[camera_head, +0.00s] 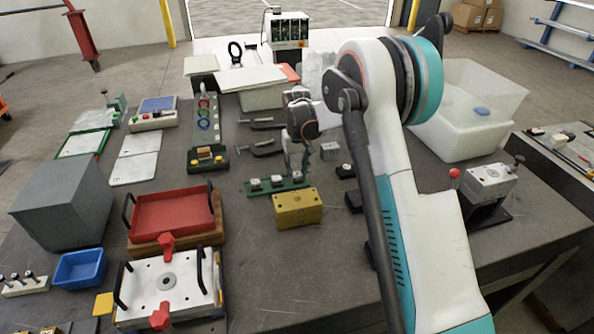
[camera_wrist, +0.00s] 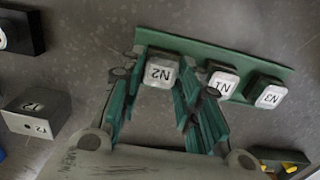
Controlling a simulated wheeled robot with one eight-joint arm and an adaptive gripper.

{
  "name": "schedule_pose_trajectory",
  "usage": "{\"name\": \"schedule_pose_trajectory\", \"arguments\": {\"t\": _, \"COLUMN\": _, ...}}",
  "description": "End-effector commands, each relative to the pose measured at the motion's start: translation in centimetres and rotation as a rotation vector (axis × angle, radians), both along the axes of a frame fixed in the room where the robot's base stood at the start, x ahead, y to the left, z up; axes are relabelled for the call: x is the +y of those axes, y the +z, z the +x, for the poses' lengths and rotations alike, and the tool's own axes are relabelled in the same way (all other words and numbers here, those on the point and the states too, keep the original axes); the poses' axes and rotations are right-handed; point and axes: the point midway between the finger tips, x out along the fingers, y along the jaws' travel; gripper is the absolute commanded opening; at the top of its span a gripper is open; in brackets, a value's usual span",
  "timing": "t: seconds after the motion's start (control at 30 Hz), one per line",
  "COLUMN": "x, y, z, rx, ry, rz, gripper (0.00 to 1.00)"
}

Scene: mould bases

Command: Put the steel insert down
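The steel insert marked N2 (camera_wrist: 160,73) sits between the fingertips of my gripper (camera_wrist: 158,78), which lie close against both its sides. It is at one end of the green rack (camera_wrist: 205,52), in line with inserts N1 (camera_wrist: 223,83) and N3 (camera_wrist: 268,95). Whether its underside touches the rack is hidden. In the head view my gripper (camera_head: 299,166) points down over the right end of the green rack (camera_head: 266,189); my wrist hides part of it.
A steel block (camera_head: 330,150) stands right of the rack, and also shows in the wrist view (camera_wrist: 38,110). A yellow block (camera_head: 297,208) stands just in front of the rack. Black blocks (camera_head: 354,201) lie to the right. Clamps (camera_head: 262,147) lie behind.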

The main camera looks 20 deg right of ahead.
Motion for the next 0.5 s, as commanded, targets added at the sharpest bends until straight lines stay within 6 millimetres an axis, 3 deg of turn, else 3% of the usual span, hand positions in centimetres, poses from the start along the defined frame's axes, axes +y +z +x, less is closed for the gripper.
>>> {"name": "schedule_pose_trajectory", "arguments": {"t": 0.37, "x": 0.0, "y": 0.11, "z": -0.01, "rx": 0.0, "ry": 0.0, "rz": 0.0, "gripper": 0.48}}
{"name": "schedule_pose_trajectory", "arguments": {"t": 0.5, "x": 0.0, "y": 0.98, "z": -0.02, "rx": 0.0, "ry": 0.0, "rz": 0.0, "gripper": 0.48}}
